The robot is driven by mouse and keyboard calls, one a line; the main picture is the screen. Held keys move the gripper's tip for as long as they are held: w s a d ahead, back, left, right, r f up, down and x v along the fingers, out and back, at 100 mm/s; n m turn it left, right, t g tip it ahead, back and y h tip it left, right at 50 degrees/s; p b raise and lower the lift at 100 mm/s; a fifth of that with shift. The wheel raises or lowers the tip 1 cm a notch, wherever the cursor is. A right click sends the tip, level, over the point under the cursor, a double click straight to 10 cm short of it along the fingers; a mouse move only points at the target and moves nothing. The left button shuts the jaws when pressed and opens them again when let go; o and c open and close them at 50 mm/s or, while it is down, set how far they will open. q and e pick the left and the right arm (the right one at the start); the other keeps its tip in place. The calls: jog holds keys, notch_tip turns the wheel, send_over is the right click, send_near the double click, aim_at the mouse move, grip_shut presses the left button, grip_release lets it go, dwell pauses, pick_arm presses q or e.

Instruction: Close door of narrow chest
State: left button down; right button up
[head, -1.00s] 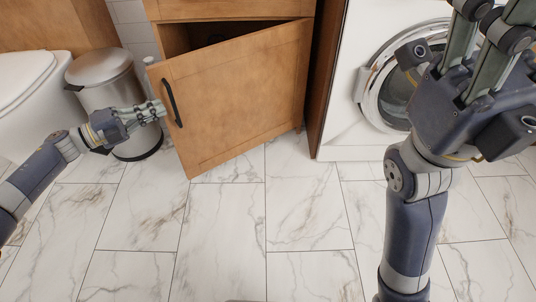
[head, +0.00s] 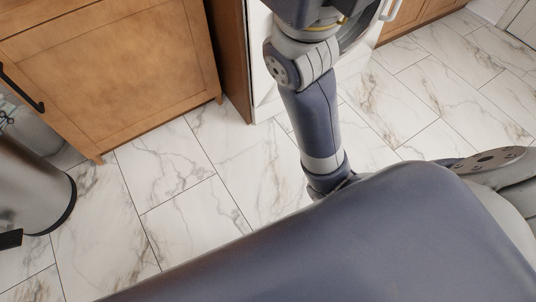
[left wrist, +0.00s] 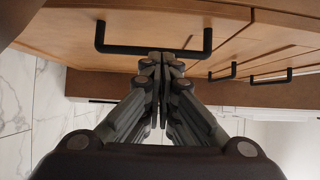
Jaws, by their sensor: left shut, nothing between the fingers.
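The narrow chest's wooden door (head: 110,75) fills the upper left of the head view. It looks flush or nearly flush with the chest front; a small remaining gap cannot be ruled out. Its black bar handle (head: 22,88) is at the left edge, and the handle also shows in the left wrist view (left wrist: 150,49). My left gripper (head: 5,116) is partly cut off and partly behind the bin in the head view. In the left wrist view its fingers (left wrist: 160,58) are shut and empty, close to the handle; contact is unclear. My right gripper's fingers are out of view.
A metal bin (head: 30,190) stands at the left, near the chest. More handles (left wrist: 268,78) show at the right in the left wrist view. The marble-tiled floor (head: 180,185) before the chest is clear.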

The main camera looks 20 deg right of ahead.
pick_arm(q)
jog(key=shift+a, duration=0.15)
dwell(0.3)
jog(key=v, duration=1.1)
jog(key=shift+s+a, duration=0.25)
jog(key=shift+a, duration=0.1)
